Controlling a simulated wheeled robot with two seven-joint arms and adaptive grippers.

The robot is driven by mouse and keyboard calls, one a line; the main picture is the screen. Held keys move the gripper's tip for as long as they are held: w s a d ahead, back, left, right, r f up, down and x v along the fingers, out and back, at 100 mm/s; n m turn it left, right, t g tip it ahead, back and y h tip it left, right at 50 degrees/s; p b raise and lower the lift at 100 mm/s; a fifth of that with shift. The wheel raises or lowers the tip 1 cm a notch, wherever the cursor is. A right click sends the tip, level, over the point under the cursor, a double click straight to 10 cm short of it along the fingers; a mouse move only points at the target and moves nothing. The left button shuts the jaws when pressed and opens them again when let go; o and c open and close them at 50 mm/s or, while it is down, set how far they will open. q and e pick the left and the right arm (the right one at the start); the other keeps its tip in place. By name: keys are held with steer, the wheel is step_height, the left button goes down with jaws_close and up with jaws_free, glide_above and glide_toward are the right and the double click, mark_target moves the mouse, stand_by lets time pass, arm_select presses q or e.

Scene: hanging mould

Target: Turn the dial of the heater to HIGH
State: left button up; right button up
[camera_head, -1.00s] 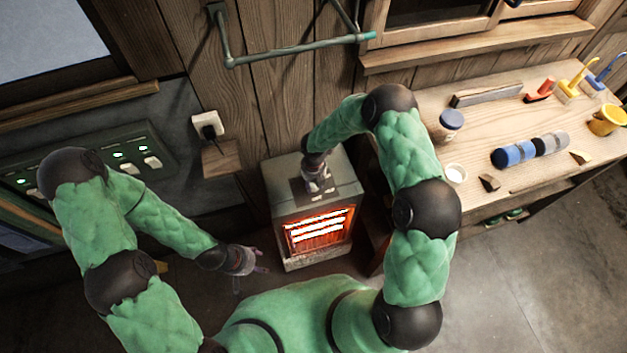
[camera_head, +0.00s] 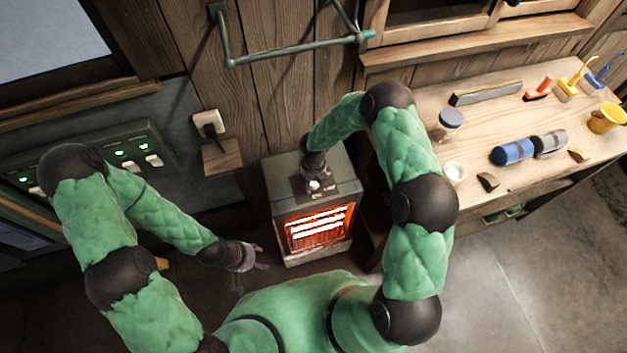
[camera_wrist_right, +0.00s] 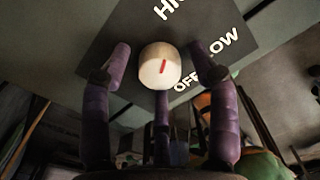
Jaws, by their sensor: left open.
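The heater (camera_head: 313,215) stands against the wall, its front grille glowing orange with bright bars. Its pale round dial (camera_wrist_right: 160,66) shows in the right wrist view, on a dark plate (camera_wrist_right: 215,22) lettered HIGH, LOW and OFF. The dial's short red mark runs nearly upright in that view; which word it points to I cannot tell for sure. My right gripper (camera_wrist_right: 161,75) is open, its purple fingers around the dial with visible gaps at both sides. In the head view, my right gripper (camera_head: 316,187) is over the heater top. My left gripper (camera_head: 256,266) is open and empty, left of the heater.
A wooden workbench (camera_head: 530,120) on the right carries a jar (camera_head: 450,120), a blue and grey roll (camera_head: 514,152) and a yellow mug (camera_head: 606,118). A wall rail (camera_head: 295,48) hangs above the heater. A switch panel (camera_head: 135,150) is at left. Floor is clear at lower right.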

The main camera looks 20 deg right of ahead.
step_height(320, 180, up, 12)
stand_by(0.8)
stand_by(0.4)
steer(key=s+a+f+m, duration=0.1)
steer(key=s+f+m, duration=0.1)
steer(key=s+a+f+m+y+b, duration=0.1)
steer(key=s+f+m, duration=0.1)
steer(key=f+m, duration=0.1)
steer(key=s+a+f+m+y+b, duration=0.1)
steer(key=s+f+m, duration=0.1)
steer(key=m, duration=0.1)
steer(key=shift+f+g, duration=0.15)
steer(key=shift+g, duration=0.15)
steer(key=s+f+m+b, duration=0.1)
steer(key=s+f+m, duration=0.2)
steer(key=m, duration=0.6)
steer(key=s+a+f+m+y+b, duration=0.1)
steer(key=s+f+m, duration=0.3)
steer(key=s+m, duration=0.4)
steer(key=s+a+f+m+t+y+b, duration=0.1)
steer(key=s+f+m+b, duration=0.2)
steer(key=m, duration=0.8)
steer(key=shift+s+f, duration=0.5)
steer(key=shift+s, duration=0.85)
